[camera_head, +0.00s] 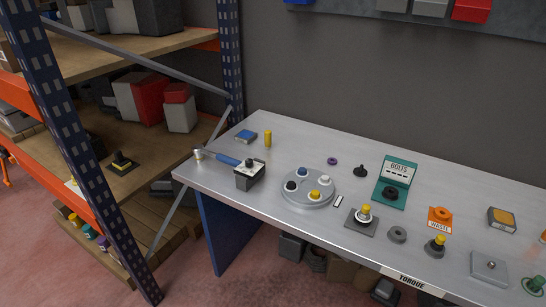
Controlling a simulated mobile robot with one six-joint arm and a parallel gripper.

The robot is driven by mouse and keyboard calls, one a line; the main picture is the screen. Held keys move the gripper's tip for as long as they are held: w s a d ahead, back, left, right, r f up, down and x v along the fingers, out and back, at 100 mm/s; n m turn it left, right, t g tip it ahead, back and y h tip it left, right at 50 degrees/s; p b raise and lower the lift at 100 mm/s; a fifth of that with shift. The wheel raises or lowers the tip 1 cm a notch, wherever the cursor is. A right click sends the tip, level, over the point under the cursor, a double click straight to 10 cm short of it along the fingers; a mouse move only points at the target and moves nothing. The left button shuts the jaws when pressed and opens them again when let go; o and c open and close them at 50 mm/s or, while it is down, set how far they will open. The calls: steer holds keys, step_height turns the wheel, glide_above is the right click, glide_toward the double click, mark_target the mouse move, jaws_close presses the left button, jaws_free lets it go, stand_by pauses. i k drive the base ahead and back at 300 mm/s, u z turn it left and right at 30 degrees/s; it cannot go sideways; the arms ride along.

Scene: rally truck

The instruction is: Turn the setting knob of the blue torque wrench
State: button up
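My gripper is not in view.
A teal "BOLTS" stand (398,171) is farther right. A shelf rack (232,60) stands close by the table's left end.

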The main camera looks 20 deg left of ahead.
mark_target(249, 163)
steer(key=z, duration=0.3)
steer(key=k, duration=0.9)
steer(key=u, duration=1.3)
steer(key=i, duration=1.05)
steer(key=z, duration=0.1)
